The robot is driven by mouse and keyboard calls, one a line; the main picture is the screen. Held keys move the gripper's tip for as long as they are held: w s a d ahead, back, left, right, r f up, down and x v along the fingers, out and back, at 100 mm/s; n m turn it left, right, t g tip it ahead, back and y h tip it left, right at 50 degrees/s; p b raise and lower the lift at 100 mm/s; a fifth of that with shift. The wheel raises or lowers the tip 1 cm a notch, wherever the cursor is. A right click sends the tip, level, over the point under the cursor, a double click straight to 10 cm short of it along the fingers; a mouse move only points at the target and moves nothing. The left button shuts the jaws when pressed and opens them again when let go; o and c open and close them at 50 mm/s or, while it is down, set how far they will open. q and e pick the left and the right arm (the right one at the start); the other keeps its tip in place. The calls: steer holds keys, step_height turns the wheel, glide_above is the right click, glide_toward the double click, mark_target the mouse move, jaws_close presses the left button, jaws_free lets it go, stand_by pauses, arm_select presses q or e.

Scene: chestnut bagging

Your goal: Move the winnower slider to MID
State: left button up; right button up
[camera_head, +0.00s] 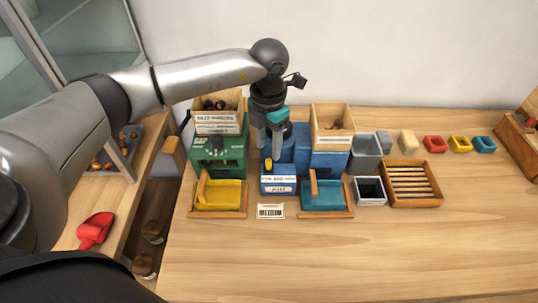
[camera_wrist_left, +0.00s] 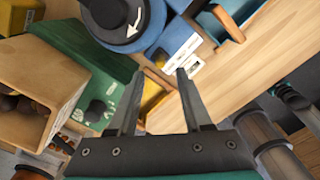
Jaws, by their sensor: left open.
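A blue machine (camera_head: 318,160), which I take for the winnower, stands mid-table with a wooden hopper (camera_head: 331,127) on top. On its left front, a blue box (camera_head: 278,185) has a white label and a small yellow knob (camera_head: 268,164), possibly the slider. Its exact setting is too small to read. My left gripper (camera_head: 271,157) points down just above and behind this box, open and apparently empty. In the left wrist view, its spread fingers (camera_wrist_left: 155,73) have nothing between them. A dark round knob with a white arrow (camera_wrist_left: 118,18) on a blue body lies beyond them.
A green machine (camera_head: 220,158) with a dial stands left, a yellow tray (camera_head: 222,193) before it. A blue tray (camera_head: 322,195), grey bins (camera_head: 368,192) and a slatted wooden crate (camera_head: 411,184) stand right. A red scoop (camera_head: 95,230) lies far left. The table's front is clear.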

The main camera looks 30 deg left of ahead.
mark_target(269, 159)
arm_select(q)
steer(key=shift+f, duration=2.3)
jaws_close()
